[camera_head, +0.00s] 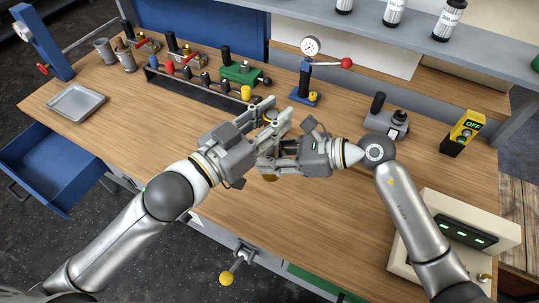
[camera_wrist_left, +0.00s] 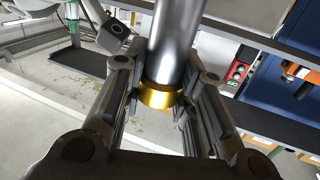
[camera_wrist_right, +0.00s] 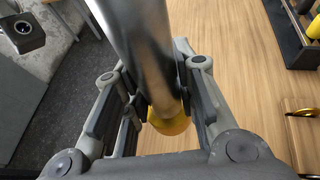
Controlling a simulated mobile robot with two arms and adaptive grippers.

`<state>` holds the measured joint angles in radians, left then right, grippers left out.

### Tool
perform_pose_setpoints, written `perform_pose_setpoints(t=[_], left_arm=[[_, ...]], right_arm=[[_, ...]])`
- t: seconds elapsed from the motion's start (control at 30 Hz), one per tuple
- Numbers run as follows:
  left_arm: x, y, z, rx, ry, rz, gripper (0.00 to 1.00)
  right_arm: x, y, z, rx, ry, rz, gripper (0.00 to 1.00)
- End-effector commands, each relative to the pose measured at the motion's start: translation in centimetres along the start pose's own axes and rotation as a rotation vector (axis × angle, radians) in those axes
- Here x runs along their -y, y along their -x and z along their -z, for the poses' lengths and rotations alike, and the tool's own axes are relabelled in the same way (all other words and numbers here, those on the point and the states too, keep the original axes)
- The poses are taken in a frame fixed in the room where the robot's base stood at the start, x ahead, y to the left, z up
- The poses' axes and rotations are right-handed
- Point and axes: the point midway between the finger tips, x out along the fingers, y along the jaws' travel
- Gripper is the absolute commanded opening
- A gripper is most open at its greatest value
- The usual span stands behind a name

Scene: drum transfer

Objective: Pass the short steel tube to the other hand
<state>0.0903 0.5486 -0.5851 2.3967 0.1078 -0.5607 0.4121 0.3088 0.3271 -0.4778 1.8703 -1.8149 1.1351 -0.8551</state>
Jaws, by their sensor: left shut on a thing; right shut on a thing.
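The short steel tube has a shiny grey body (camera_wrist_left: 175,40) and gold end caps. In the head view it stands between my two grippers, mostly hidden by their fingers, with a gold end (camera_head: 270,177) showing below. My left gripper (camera_head: 272,115) comes from the left and is shut around the tube at the higher place. My right gripper (camera_head: 265,157) comes from the right and is shut around it lower down.
Behind the grippers stand a black rack (camera_head: 205,92) with several tools and a dial gauge stand (camera_head: 305,80). A metal tray (camera_head: 76,102) lies at the left. A grey device (camera_head: 386,122) and a cream box (camera_head: 450,235) are at the right. The front middle wood is clear.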

Motion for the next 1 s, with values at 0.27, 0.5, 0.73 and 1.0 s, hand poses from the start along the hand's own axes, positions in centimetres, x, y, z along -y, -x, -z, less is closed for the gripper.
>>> perform_pose_setpoints(t=[0.27,0.5,0.73,1.0], left_arm=[[0.0,0.0,0.3,-0.007,-0.002,-0.001,0.51],[0.0,0.0,0.3,-0.006,-0.003,-0.001,0.51],[0.2,-0.5,4.9,-0.111,-0.091,-0.005,0.51],[10.9,-2.0,13.0,-0.318,-0.783,0.295,0.51]], right_arm=[[0.1,0.1,0.2,-0.005,0.0,0.003,0.0],[0.1,0.1,0.1,-0.003,0.001,0.002,0.0],[0.1,0.1,0.1,-0.002,0.001,0.002,0.0],[0.1,0.1,0.1,-0.003,0.001,0.002,0.0]])
